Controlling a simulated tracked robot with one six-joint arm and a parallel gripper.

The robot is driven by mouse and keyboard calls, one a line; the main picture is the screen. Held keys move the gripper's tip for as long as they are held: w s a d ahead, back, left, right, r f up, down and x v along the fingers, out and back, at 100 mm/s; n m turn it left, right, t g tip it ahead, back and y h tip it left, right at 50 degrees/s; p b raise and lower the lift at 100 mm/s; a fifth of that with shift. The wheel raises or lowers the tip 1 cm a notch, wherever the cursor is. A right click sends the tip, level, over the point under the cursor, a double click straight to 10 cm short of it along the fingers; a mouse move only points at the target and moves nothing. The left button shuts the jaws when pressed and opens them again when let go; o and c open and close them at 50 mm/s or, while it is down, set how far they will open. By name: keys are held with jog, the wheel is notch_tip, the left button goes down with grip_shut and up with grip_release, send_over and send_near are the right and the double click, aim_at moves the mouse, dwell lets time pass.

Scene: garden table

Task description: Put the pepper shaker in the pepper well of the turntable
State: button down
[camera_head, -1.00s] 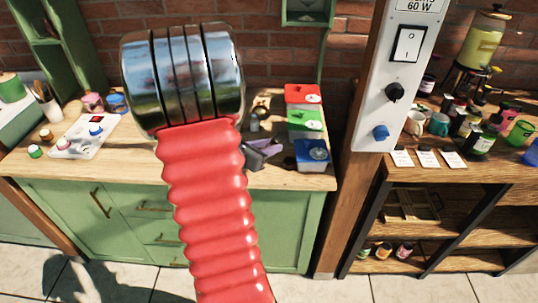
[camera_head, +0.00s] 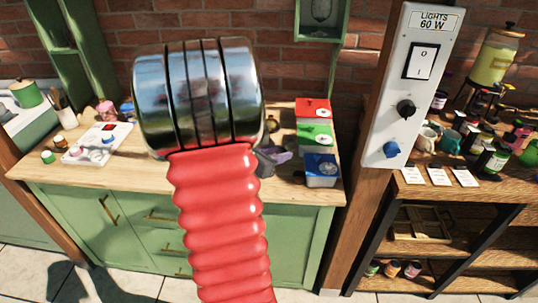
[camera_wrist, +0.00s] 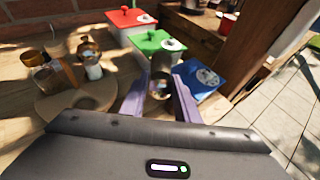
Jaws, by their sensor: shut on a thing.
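My gripper (camera_wrist: 160,82) has purple fingers and is shut on a small glass shaker with a dark top (camera_wrist: 160,67), seemingly the pepper shaker. In the wrist view, the round wooden turntable (camera_wrist: 62,108) is left of the gripper. A brown-capped glass shaker (camera_wrist: 90,62) and amber-topped glass containers (camera_wrist: 46,76) stand on it. A round mark, possibly an empty well, shows on its right part; I cannot tell which well it is. In the head view, my arm hides the turntable and most of the gripper (camera_head: 277,158); the held shaker cannot be made out.
Red (camera_wrist: 130,20), green (camera_wrist: 152,45) and blue (camera_wrist: 200,78) boxes stand in a row beyond and right of the gripper. A white board with knobs (camera_head: 97,143) lies on the counter (camera_head: 125,172) at left. A wooden post (camera_head: 362,200) rises at right.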

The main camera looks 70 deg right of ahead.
jog(key=shift+t, duration=0.4)
jog(key=r, duration=0.3)
jog(key=w+r, duration=0.1)
jog(key=r, duration=0.2)
jog(key=shift+w+d+r, duration=0.1)
jog(key=shift+w+r, duration=0.1)
jog(key=shift+r, duration=0.05)
jog(key=w+a+f+n+t, duration=0.1)
jog(key=w+a+n+t, duration=0.3)
jog(key=w, duration=0.6)
jog(key=w+a+f+n+t, duration=0.1)
jog(key=w+a+n+t, duration=0.2)
jog(key=w+a, duration=0.55)
jog(key=w+a+f+n+t, duration=0.2)
jog(key=w+a+n+t, duration=0.15)
jog(key=w, duration=0.75)
jog(key=w+a+f+n+t+y, duration=0.1)
jog(key=w+a+n+t+y, duration=0.1)
jog(key=a, duration=1)
jog(key=w+a+f+n+t+y, duration=0.1)
jog(key=w+a+n+t+y, duration=0.2)
jog(key=w+a, duration=0.4)
jog(key=w+a+f+n+t+y, duration=0.1)
jog(key=w+a+n+t+y, duration=0.1)
jog(key=a, duration=1.6)
jog(key=shift+w+a+f+n+y, duration=0.35)
jog(key=shift+w+n+y, duration=0.35)
jog(key=shift+w+n, duration=0.45)
jog(key=shift+t, duration=0.25)
